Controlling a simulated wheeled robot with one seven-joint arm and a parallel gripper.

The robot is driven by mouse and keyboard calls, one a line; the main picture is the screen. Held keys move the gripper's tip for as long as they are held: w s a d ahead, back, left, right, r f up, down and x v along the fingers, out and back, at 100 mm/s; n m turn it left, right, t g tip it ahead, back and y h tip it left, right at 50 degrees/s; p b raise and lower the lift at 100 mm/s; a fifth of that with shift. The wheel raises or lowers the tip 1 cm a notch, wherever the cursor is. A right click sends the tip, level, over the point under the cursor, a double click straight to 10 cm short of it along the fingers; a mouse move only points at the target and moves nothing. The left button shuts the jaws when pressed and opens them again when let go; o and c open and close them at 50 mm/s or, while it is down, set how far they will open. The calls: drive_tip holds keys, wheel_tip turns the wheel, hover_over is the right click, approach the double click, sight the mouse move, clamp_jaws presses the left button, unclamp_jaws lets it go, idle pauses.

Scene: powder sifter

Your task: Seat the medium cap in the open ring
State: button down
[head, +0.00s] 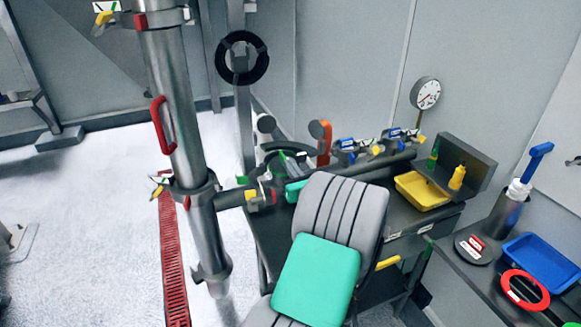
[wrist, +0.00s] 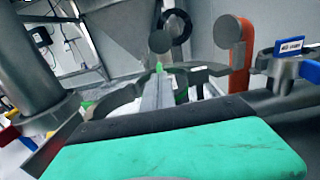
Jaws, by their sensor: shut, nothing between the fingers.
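My gripper (wrist: 158,72) points forward in the wrist view, its silver fingers together and empty. Its teal body fills the bottom of that view. Dark grey ring-shaped fittings show around and behind the fingers; one curved ring (wrist: 112,100) lies just left of them. In the head view a dark ring (head: 287,148) shows on the machine beyond my arm, which partly hides that area. I cannot tell whether either is the open ring. A dark disc with a red label (head: 477,248) lies on the right bench, away from my gripper; I cannot tell whether it is the medium cap.
An upright orange lever (head: 323,145) and blue-tagged valves (head: 347,150) stand along the machine. A yellow tray (head: 422,192) sits on the bench. The floor at left is open.

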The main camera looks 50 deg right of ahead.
drive_tip(key=shift+p+x, duration=0.65)
drive_tip(key=shift+x, duration=0.25)
drive_tip(key=shift+s, duration=0.1)
drive_tip(key=shift+s+a, duration=0.1)
